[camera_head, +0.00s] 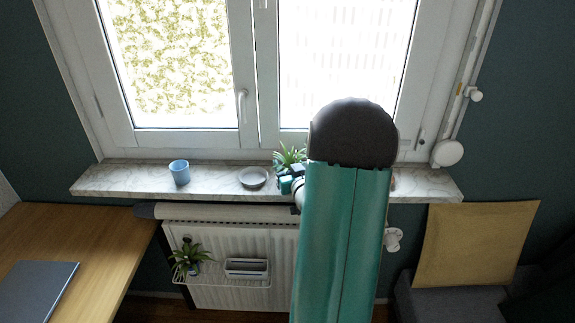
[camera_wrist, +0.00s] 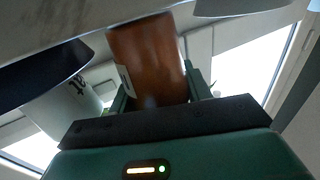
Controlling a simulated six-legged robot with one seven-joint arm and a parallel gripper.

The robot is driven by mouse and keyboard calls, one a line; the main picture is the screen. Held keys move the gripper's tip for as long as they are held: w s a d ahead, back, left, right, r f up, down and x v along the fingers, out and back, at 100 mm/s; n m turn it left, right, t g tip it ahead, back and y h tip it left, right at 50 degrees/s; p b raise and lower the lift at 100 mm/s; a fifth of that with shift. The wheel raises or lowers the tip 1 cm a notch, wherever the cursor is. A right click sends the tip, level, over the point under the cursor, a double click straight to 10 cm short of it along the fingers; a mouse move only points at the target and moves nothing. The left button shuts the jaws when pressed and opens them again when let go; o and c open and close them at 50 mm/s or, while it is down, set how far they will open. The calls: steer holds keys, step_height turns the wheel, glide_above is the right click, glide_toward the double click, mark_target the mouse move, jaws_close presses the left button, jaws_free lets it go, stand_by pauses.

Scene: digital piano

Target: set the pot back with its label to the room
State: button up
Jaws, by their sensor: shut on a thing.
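A brown pot (camera_wrist: 146,60) fills the space between the fingers of my gripper (camera_wrist: 160,92) in the wrist view. My gripper is shut on it. A white label (camera_wrist: 125,80) with dark marks shows edge-on at the pot's left side there. In the head view, spiky green leaves (camera_head: 290,157) rise just behind my gripper (camera_head: 291,184), at the sill; the pot itself is hidden behind the gripper and arm. A grey saucer (camera_head: 253,177) lies empty on the sill, just left of the gripper. I cannot tell whether the pot touches the sill.
The marble sill (camera_head: 218,183) runs under the closed window. A blue cup (camera_head: 179,172) stands on its left part. Below are a radiator (camera_head: 226,239) with a hanging rack and small plant. A pale lettered vessel (camera_wrist: 68,112) is left in the wrist view. My arm covers the sill's right part.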

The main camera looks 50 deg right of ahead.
steer(key=shift+f, duration=0.15)
steer(key=o, duration=1.1)
steer(key=shift+o, duration=0.2)
steer(key=shift+s+r, duration=0.1)
steer(key=shift+r, duration=0.1)
steer(key=v, duration=1.1)
steer(key=shift+s+a, duration=0.25)
steer(key=shift+s, duration=0.05)
